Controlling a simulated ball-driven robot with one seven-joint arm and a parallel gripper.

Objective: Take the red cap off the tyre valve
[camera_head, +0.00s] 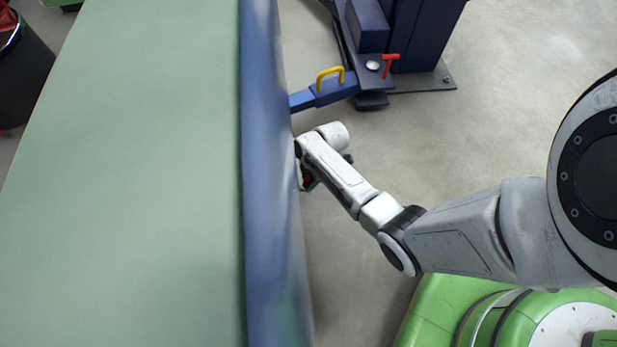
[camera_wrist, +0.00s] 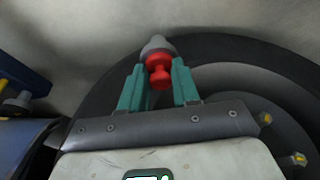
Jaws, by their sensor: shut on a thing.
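The red cap (camera_wrist: 160,75) shows between the two teal fingers of my gripper (camera_wrist: 158,66) in the wrist view. My gripper is shut on the cap. A grey rounded piece (camera_wrist: 157,45) sits directly behind the cap; I cannot tell whether it is the valve. The dark tyre (camera_wrist: 218,47) curves around behind the fingers. In the head view my gripper (camera_head: 306,181) is mostly hidden by my wrist and the blue car side, and the cap cannot be made out there.
A car body with a pale green top (camera_head: 130,170) and blue side (camera_head: 265,170) fills the left. A dark blue lift post (camera_head: 425,35) with a blue lift arm (camera_head: 330,92) stands ahead. Yellow-tipped wheel bolts (camera_wrist: 298,159) show right of my gripper. Concrete floor (camera_head: 510,110) is clear at right.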

